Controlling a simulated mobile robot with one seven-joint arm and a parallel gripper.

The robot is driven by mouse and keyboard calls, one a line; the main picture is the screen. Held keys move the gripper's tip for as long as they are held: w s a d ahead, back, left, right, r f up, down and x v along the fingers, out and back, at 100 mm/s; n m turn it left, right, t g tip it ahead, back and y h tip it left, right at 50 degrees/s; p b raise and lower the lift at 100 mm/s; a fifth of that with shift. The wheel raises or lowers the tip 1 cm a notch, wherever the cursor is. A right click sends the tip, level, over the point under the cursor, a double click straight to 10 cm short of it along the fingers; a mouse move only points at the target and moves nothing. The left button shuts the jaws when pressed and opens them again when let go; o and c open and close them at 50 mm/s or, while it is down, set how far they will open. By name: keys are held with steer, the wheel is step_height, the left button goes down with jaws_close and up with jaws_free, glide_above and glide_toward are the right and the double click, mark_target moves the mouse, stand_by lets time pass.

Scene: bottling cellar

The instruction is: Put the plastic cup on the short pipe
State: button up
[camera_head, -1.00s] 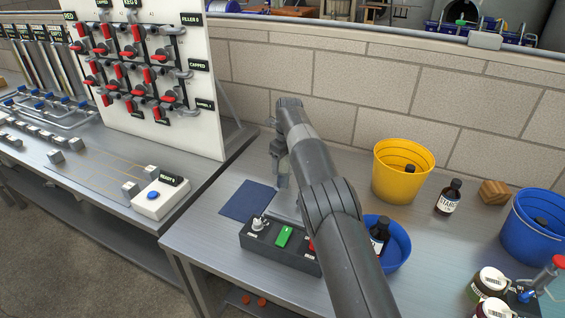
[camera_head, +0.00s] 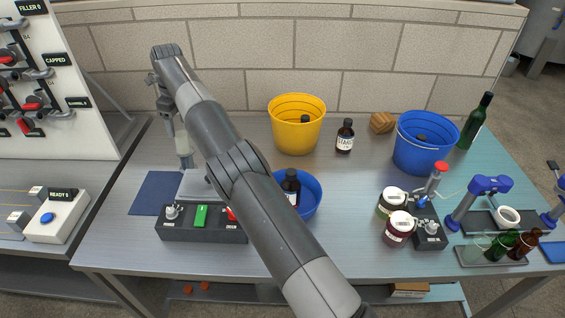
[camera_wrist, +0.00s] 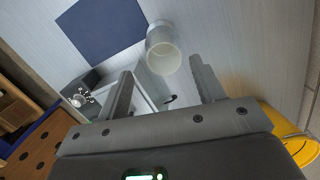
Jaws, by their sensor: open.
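A pale, translucent plastic cup (camera_wrist: 163,50) stands upright on the bench in the wrist view, its open mouth toward the camera. In the head view the cup (camera_head: 184,150) is partly hidden by my arm, beside the blue mat. My gripper (camera_wrist: 163,70) is open and empty, pointing down at the cup; the cup shows between and just beyond the fingertips, not held. In the head view my gripper (camera_head: 168,128) hangs above the bench at the left. A short white ring-like piece (camera_head: 508,215) at the right may be the short pipe; I cannot tell for sure.
A dark control box (camera_head: 203,234) with a green button stands in front of the mat (camera_head: 154,192). A yellow bucket (camera_head: 297,124), blue basin (camera_head: 312,197), blue bucket (camera_head: 424,150), jars (camera_head: 399,228), and a tray of bottles (camera_head: 490,262) fill the middle and right.

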steer(key=s+d+r+n+t, duration=0.1)
steer(key=d+r+n, duration=0.2)
steer(key=d+r, duration=0.75)
steer(key=d+r+n+t, duration=0.15)
steer(key=d+r, duration=0.55)
steer(key=d, duration=0.7)
steer(key=s+d+r+n, duration=0.4)
steer(key=s+d, duration=0.2)
steer(key=d, duration=0.2)
steer(key=s+d+f+n+t, duration=0.1)
steer(key=s+d+n, duration=0.2)
steer(key=s+d, duration=0.45)
steer(key=s+d+n+t, duration=0.1)
steer(key=s+d+n, duration=0.25)
steer(key=s, duration=0.65)
steer(key=s+d+f+n, duration=0.2)
steer(key=s+f, duration=0.3)
steer(key=s, duration=0.3)
steer(key=s+d+f+n+h, duration=0.1)
steer(key=s+d+f+n, duration=0.2)
steer(key=s+f, duration=0.2)
steer(key=s+t, duration=0.1)
steer(key=s, duration=0.1)
steer(key=shift+s+d+f, duration=0.25)
steer(key=shift+s+f, duration=0.15)
